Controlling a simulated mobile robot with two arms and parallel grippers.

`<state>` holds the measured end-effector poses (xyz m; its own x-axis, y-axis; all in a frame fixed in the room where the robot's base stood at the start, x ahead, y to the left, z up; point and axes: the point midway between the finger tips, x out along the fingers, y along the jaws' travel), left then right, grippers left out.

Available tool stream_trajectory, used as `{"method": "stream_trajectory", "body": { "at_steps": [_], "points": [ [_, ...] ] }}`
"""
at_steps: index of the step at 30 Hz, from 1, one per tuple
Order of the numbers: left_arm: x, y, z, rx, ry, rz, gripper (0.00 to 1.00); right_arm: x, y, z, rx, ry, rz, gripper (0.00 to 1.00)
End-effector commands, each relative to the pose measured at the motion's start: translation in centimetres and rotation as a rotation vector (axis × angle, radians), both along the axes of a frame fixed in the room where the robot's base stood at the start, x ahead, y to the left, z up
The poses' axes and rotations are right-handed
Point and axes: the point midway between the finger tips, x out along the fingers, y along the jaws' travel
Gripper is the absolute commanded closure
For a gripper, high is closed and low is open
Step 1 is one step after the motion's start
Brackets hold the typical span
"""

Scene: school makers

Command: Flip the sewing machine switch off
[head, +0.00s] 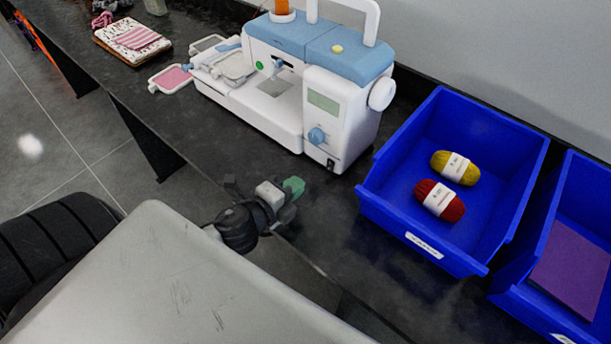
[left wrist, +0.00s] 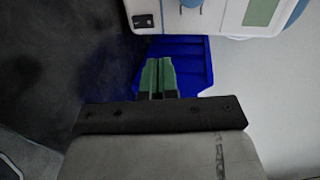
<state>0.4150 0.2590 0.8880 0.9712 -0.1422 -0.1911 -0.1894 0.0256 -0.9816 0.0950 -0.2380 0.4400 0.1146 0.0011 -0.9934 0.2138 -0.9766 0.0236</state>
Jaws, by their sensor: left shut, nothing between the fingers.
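The sewing machine (head: 330,105) is white with a blue top and stands on the dark counter. A small black switch (head: 330,165) sits low on its right end, near the front corner. In the left wrist view, the switch (left wrist: 143,21) shows at the top, on the machine's white side (left wrist: 165,12). My left gripper (head: 294,186), with green fingertips, is just in front of and left of the switch, apart from it. Its fingertips (left wrist: 157,76) are together in the left wrist view, with nothing held. The switch's position cannot be read. My right gripper is not in view.
A blue bin (head: 425,240) with yellow yarn (head: 455,168) and red yarn (head: 440,200) stands right of the machine. Another blue bin (head: 530,265) holds a purple piece (head: 573,262). Fabric squares (head: 132,40) lie at the far left.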

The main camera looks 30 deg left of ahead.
Motion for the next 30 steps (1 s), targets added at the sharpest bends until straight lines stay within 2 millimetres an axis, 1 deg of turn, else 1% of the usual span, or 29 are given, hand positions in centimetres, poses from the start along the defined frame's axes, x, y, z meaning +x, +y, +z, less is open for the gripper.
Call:
{"method": "stream_trajectory", "body": {
  "at_steps": [1,6,12,26,28,30],
  "points": [
    [-0.7,0.1,0.1,0.0,0.002,0.0,1.0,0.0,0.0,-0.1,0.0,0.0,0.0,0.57],
    [-1.7,0.2,0.7,0.001,0.001,0.0,1.0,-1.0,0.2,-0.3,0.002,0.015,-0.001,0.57],
    [-1.8,0.3,0.9,0.002,0.0,0.0,1.0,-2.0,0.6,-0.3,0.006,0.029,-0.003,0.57],
    [-1.8,0.3,0.9,-0.01,0.005,0.011,1.0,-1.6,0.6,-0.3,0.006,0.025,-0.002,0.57],
    [-1.9,0.5,0.9,-0.052,0.022,0.056,1.0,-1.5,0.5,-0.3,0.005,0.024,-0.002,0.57],
    [-2.3,0.8,0.8,-0.139,0.063,0.146,1.0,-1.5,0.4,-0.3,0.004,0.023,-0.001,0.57]
  ]
}}
